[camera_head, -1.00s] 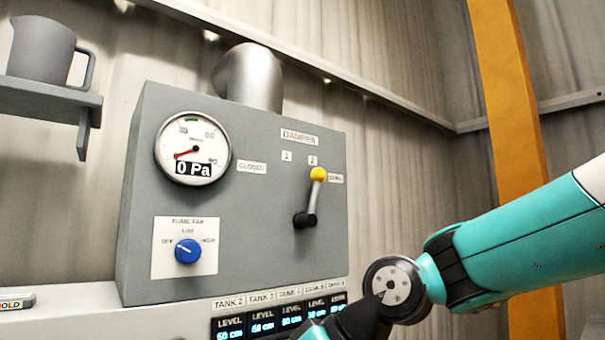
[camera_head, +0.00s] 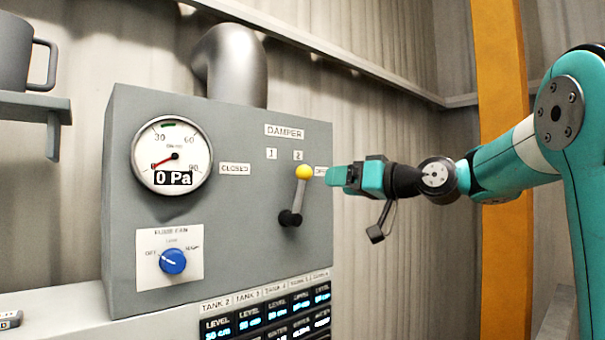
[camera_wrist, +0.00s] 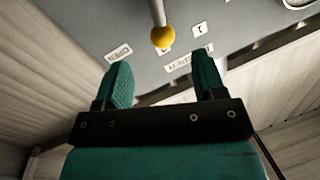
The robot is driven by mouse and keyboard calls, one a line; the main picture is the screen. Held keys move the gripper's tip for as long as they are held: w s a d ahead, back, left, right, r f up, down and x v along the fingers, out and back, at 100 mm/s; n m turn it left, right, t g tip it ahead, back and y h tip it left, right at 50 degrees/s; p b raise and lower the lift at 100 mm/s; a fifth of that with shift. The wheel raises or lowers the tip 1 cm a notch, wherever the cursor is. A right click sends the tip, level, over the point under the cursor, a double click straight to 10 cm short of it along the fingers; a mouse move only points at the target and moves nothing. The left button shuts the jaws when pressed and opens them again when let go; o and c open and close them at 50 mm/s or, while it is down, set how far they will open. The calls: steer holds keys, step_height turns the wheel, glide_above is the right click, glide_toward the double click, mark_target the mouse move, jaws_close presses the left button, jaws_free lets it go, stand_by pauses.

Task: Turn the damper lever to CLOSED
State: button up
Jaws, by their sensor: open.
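The damper lever (camera_head: 298,197) has a grey rod, a black pivot at its lower end and a yellow knob. It leans slightly right of upright, with the knob near the "2" mark and beside the OPEN label, which is partly hidden by my gripper. The CLOSED label (camera_head: 235,169) is to the left of the lever. My gripper (camera_head: 337,178) is just right of the knob, apart from it. In the wrist view the yellow knob (camera_wrist: 163,37) shows beyond and between my two open, empty fingers (camera_wrist: 160,82).
The grey panel (camera_head: 120,240) also bears a round gauge (camera_head: 172,155) reading 0 Pa and a blue fan knob (camera_head: 173,261). Tank displays (camera_head: 265,318) are below. A shelf (camera_head: 35,106) with a grey jug (camera_head: 17,52) is at the left. An orange post (camera_head: 500,100) stands behind my arm.

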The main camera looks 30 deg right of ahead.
mark_target(305, 182)
steer(key=p+x, duration=0.4)
steer(key=x, duration=0.6)
steer(key=shift+w+a+p, duration=0.2)
steer(key=shift+w+p, duration=0.1)
steer(key=shift+w, duration=0.05)
